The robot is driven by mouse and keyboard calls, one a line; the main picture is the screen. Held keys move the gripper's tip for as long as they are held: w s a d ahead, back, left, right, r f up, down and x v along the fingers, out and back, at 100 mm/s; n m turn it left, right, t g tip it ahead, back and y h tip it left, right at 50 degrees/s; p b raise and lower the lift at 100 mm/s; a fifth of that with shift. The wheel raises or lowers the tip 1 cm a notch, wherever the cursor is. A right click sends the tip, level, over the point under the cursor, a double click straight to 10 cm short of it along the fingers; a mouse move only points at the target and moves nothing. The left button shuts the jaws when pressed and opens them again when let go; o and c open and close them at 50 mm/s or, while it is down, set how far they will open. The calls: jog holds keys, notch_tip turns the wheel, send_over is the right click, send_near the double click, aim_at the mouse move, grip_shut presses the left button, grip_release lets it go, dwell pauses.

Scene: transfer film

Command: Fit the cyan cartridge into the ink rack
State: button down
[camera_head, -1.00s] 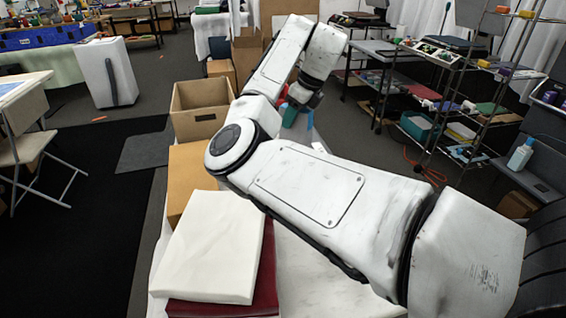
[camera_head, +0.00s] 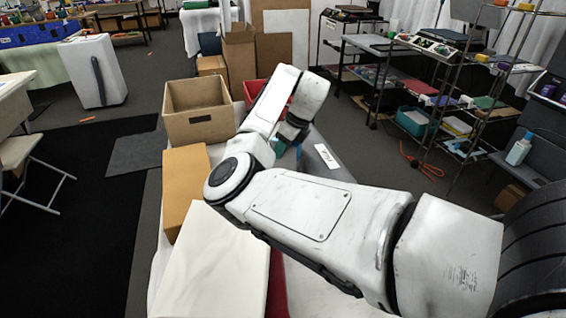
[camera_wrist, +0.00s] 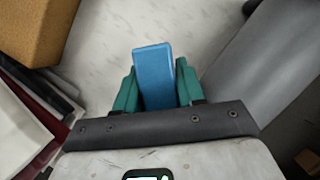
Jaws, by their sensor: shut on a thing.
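The cyan cartridge (camera_wrist: 153,76) shows blue in the wrist view. It stands between the two teal fingers of my gripper (camera_wrist: 155,88), which is shut on it over a pale marbled table top. Its lower end is hidden by my gripper's dark edge. In the head view my gripper (camera_head: 283,150) is small and partly hidden behind my arm, and I cannot make out the cartridge there. A grey body with a white label (camera_head: 330,166) lies just right of my gripper; it may be the ink rack, but its slots are not visible. A grey surface (camera_wrist: 262,70) fills the wrist view's right side.
An open cardboard box (camera_head: 199,122), a tan box (camera_head: 184,185) and a large white slab (camera_head: 205,262) line the table's left side. A red bin (camera_head: 254,88) stands behind my arm. Wire shelving (camera_head: 455,110) stands off to the right.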

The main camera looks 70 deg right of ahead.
aim_at(283, 162)
jog(key=shift+f, duration=2.75)
jog(key=shift+f, duration=0.1)
jog(key=c, duration=0.7)
grip_release()
